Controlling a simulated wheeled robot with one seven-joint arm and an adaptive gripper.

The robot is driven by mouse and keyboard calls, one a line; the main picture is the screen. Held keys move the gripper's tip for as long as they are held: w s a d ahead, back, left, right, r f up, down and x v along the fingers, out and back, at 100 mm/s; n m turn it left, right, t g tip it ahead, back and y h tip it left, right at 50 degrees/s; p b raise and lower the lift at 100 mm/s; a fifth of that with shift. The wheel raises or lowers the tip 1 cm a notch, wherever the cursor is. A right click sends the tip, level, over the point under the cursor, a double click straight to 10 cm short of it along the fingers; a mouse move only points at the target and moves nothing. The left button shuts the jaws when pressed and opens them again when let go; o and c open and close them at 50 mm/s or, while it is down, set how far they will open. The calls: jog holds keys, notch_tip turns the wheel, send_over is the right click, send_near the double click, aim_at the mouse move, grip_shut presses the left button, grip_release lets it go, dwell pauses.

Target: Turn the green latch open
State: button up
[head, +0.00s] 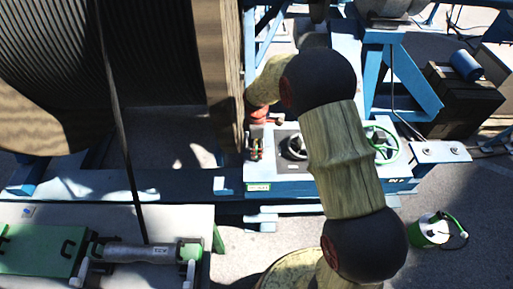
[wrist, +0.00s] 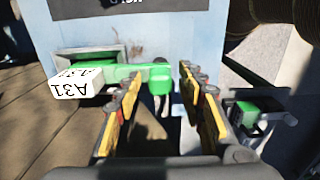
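The green latch (wrist: 125,72) shows in the wrist view as a green bar across a grey-blue panel, with a white A31 tag (wrist: 75,83) at its left end. Its right end bends down as a short stub. My gripper (wrist: 160,73) is open, its two yellow-and-red-padded fingers pointing at the panel. The latch's right end shows in the gap between the fingertips; I cannot tell whether either finger touches it. The left finger covers a small part of the bar. In the head view my arm crosses the middle, and the gripper and latch cannot be clearly made out.
In the wrist view a green and grey fitting (wrist: 248,113) lies right of the right finger. In the head view a large cable reel (head: 165,70) stands at left, a blue bench with a green handwheel (head: 383,143) behind my arm, and a green canister (head: 430,232) at right.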

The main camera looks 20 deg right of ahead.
jog(key=shift+c, duration=1.1)
jog(key=c, duration=0.7)
grip_shut()
